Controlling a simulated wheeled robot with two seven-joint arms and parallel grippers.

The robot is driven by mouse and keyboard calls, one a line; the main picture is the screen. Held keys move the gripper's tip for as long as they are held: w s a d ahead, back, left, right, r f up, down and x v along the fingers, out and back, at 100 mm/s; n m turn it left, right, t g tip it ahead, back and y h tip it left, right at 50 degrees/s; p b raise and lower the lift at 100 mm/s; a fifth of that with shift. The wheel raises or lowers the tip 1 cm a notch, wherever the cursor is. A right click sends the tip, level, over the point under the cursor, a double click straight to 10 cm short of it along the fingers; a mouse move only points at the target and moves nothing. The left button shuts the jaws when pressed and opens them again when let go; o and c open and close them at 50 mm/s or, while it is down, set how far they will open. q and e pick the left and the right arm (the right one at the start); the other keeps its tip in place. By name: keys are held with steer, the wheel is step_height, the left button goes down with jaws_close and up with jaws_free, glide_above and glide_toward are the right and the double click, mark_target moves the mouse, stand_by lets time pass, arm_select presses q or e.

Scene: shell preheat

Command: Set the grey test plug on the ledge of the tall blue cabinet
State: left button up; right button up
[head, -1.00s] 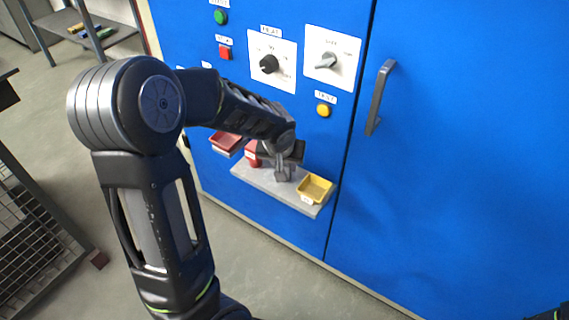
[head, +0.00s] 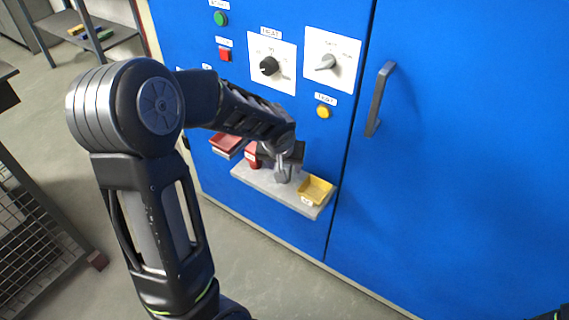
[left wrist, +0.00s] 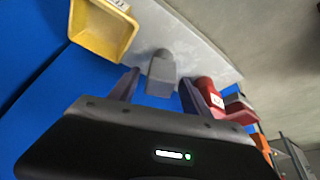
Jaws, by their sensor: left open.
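The grey test plug (left wrist: 161,74) stands on the grey ledge (left wrist: 206,52) of the tall blue cabinet (head: 430,170). In the left wrist view my left gripper (left wrist: 158,92) is open, with one finger on each side of the plug and a gap showing beside it. In the head view my left gripper (head: 288,160) is low over the middle of the ledge, and the plug (head: 282,174) is partly hidden by it. My right gripper is not in view.
A yellow bin (head: 315,190) sits at the ledge's right end. A red object (head: 253,158) with a white label stands to the left of the gripper, and a red bin (head: 226,145) is farther left. Knobs and buttons are above; a door handle (head: 380,98) is at right.

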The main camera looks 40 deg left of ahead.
arm_select(q)
steer(key=p+v, duration=0.1)
steer(key=v, duration=1)
steer(key=shift+s+r+p, duration=0.15)
steer(key=shift+r+p, duration=0.2)
steer(key=shift+r, duration=0.05)
steer(key=shift+c, duration=0.5)
stand_by(0.4)
